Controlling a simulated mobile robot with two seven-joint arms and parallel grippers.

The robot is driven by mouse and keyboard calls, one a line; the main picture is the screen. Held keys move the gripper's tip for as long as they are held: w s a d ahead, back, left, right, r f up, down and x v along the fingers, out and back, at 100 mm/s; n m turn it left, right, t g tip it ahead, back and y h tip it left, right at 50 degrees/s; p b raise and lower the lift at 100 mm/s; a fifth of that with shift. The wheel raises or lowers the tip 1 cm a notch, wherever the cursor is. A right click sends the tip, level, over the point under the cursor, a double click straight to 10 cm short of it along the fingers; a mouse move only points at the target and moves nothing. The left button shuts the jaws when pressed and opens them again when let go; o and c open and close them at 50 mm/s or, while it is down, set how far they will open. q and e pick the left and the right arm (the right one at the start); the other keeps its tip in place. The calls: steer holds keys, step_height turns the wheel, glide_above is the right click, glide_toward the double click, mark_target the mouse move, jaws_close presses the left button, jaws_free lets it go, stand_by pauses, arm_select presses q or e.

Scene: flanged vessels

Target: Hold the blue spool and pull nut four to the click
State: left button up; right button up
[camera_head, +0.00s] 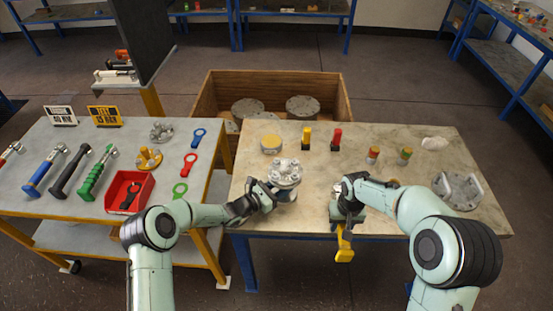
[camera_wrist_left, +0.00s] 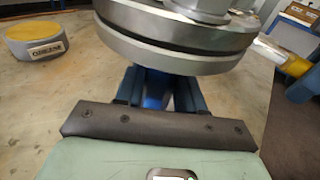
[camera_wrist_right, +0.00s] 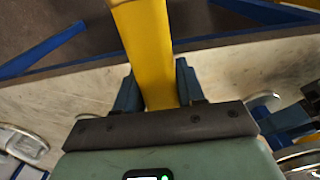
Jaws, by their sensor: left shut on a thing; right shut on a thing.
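The flanged vessel (camera_head: 285,173), grey with bolts and nuts on top, stands at the front left of the right-hand table. My left gripper (camera_head: 268,192) reaches it from the left, below the top flange. In the left wrist view the stacked flange discs (camera_wrist_left: 180,50) show above my fingers, shut on the blue spool (camera_wrist_left: 154,90), mostly hidden. My right gripper (camera_head: 346,206) is at the table's front edge, right of the vessel and apart from it. It is shut on a yellow-handled tool (camera_wrist_right: 145,45) whose handle (camera_head: 344,248) overhangs the edge. I cannot tell which nut is four.
A yellow-topped grey disc (camera_head: 271,144), yellow and red pieces (camera_head: 336,138) and a grey handled flange (camera_head: 458,190) stand on the table (camera_head: 310,222). The left table holds several wrenches (camera_head: 92,180) and a red bin (camera_head: 128,193). A wooden crate (camera_head: 270,84) stands behind.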

stand_by(0.5)
steer(key=shift+w+d+r, duration=0.1)
steer(key=shift+d+r, duration=0.05)
steer(key=shift+d, duration=0.3)
steer(key=shift+m, duration=0.3)
steer(key=d, duration=0.1)
steer(key=d+r, duration=0.1)
steer(key=d, duration=0.2)
steer(key=shift+w+r, duration=0.25)
steer(key=shift+r, duration=0.05)
steer(key=w+a+r+n, duration=0.4)
steer(key=a+r+n, duration=0.1)
steer(key=a+r, duration=0.3)
steer(key=w+a+r+n, duration=0.4)
steer(key=a+r+n, duration=0.1)
steer(key=a+r, duration=0.25)
steer(key=shift+w+a+f, duration=0.1)
steer(key=shift+a+f, duration=0.1)
steer(key=shift+f, duration=0.95)
steer(key=shift+w+a+f, duration=0.1)
steer(key=shift+a+f, duration=0.05)
steer(key=shift+f, duration=0.95)
steer(key=shift+f, duration=0.15)
steer(key=shift+f, duration=1.05)
